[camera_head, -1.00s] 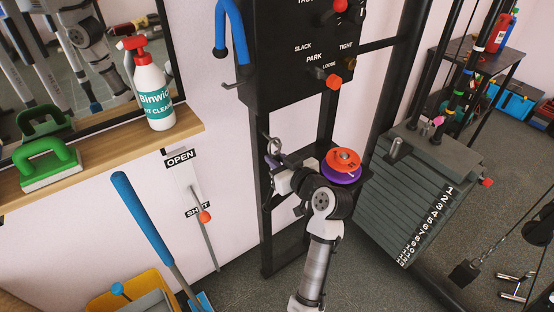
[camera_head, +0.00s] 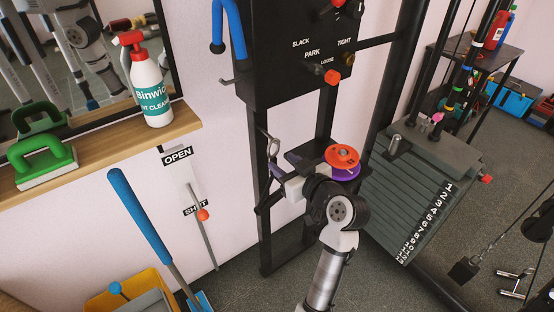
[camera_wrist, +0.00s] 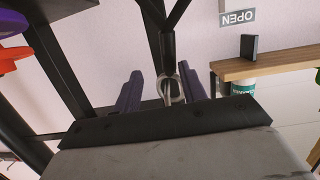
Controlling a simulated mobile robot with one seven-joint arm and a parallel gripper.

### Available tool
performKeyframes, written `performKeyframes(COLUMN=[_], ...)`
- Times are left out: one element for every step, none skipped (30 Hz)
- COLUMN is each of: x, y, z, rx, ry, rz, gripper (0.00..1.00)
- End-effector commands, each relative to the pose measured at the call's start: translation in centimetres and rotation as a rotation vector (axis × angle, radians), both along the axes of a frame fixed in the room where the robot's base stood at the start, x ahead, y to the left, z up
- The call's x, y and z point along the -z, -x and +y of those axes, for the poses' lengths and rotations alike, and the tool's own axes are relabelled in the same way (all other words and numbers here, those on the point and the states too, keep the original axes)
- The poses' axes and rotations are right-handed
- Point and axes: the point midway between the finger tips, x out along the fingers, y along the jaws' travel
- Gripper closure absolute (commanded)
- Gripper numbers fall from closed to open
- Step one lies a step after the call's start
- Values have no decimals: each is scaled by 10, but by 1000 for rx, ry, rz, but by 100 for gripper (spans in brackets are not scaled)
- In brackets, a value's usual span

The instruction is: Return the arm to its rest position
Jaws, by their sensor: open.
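My gripper (camera_head: 276,178) is open beside the black upright of the rack, in front of the weight machine. In the wrist view its two dark purple fingers (camera_wrist: 161,88) stand apart, and a metal ring with a pin (camera_wrist: 170,90) shows in the gap between them. I cannot tell whether the fingers touch it. In the head view the metal ring (camera_head: 273,147) hangs at the upright just beyond the gripper. My white and black arm reaches up from the bottom of the head view.
Orange and purple plates (camera_head: 342,157) are stacked close right of my wrist. A black panel (camera_head: 295,50) with knobs is above. The weight stack (camera_head: 410,190) stands right. A wooden shelf (camera_head: 100,158) with a spray bottle (camera_head: 150,88) and a blue-handled tool (camera_head: 140,218) are left.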

Motion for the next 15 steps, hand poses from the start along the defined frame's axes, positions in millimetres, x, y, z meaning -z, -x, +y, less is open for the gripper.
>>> performKeyframes(x=[-1,-3,-5,-6,-8,-10,-11,-12,-14,-15,-16,-17,-17,-18,-18], y=[11,16,24,30,35,41,46,50,56,59,62,66,68,70,71], z=[-8,-12,-18,-21,-25,-29,-32,-35,-38,-41,-43,-45,-46,-47,-48], rx=[6,5,6,4,5,4,5,4,4,3,3,3,3,2,1], ry=[3,2,2,2,2,1,2,2,2,2,1,1,2,1,1], rz=[-3,-4,-4,-4,-4,-3,-3,-3,-3,-2,-3,-3,-2,-2,-2], gripper=[58,58,58,58,58,58,58,58,58,58,58,58,58,58,58])
